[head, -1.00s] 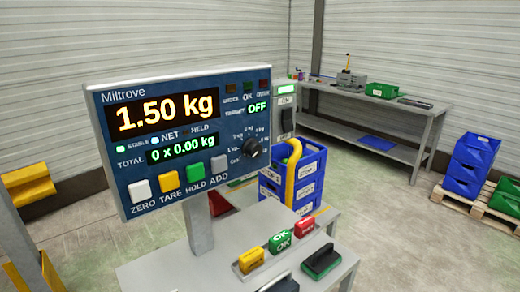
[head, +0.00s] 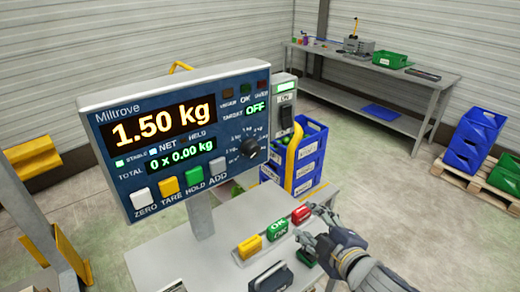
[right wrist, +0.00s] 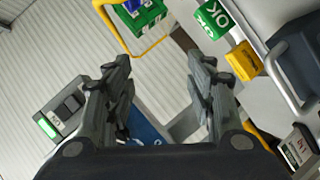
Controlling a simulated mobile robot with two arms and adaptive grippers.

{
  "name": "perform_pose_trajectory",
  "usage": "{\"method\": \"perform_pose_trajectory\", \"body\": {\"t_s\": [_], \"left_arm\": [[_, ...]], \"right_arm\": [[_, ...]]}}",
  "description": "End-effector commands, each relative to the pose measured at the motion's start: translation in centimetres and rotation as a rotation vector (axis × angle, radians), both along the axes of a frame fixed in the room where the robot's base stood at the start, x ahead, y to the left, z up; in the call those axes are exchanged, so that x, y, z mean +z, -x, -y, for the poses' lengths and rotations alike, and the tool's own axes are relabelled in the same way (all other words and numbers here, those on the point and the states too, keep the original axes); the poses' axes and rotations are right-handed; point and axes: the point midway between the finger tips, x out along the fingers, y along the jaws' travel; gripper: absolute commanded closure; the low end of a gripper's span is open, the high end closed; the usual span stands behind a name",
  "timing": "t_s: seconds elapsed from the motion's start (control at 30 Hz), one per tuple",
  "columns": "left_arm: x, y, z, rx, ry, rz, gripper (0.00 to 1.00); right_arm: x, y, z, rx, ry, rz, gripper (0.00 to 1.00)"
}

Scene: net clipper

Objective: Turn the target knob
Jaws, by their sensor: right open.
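The target knob (head: 249,149) is a small dark round knob on the right part of the blue scale panel (head: 128,176), below the green OFF readout (head: 257,108). Weight marks surround it, too small to read surely. The main display (head: 163,118) reads 1.50 kg. My right gripper (head: 309,221) is open and empty, below and to the right of the knob, apart from it, close by the stamps on the bench. In the right wrist view its two dark fingers (right wrist: 160,78) stand apart with nothing between them. The knob cannot be made out there. My left gripper is not in view.
Yellow, green and red stamps (head: 278,229) stand on the grey bench (head: 209,262) below the panel. Blue crates (head: 306,158) and a grey switch box (head: 285,106) are behind. A workbench (head: 385,70) stands at the back.

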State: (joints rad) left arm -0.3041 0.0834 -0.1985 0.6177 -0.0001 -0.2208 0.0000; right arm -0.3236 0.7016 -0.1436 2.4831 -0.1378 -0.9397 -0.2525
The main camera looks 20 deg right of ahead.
Motion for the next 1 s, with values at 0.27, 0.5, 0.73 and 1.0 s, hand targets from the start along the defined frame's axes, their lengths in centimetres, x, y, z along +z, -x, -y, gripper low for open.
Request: {"method": "perform_pose_trajectory", "body": {"t_s": [0.27, 0.5, 0.73, 1.0], "left_arm": [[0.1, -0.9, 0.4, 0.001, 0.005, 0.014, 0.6], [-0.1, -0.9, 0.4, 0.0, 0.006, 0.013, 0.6], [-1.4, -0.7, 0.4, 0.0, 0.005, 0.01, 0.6], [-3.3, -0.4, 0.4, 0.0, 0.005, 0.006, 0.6]], "right_arm": [[11.2, -2.3, -3.8, 0.341, 0.373, 0.366, 0.5], [13.3, -2.2, -5.2, 0.425, 0.465, 0.45, 0.5], [13.2, -3.2, -5.6, 0.422, 0.462, 0.454, 0.5], [13.2, -4.7, -6.1, 0.422, 0.465, 0.452, 0.5]]}}
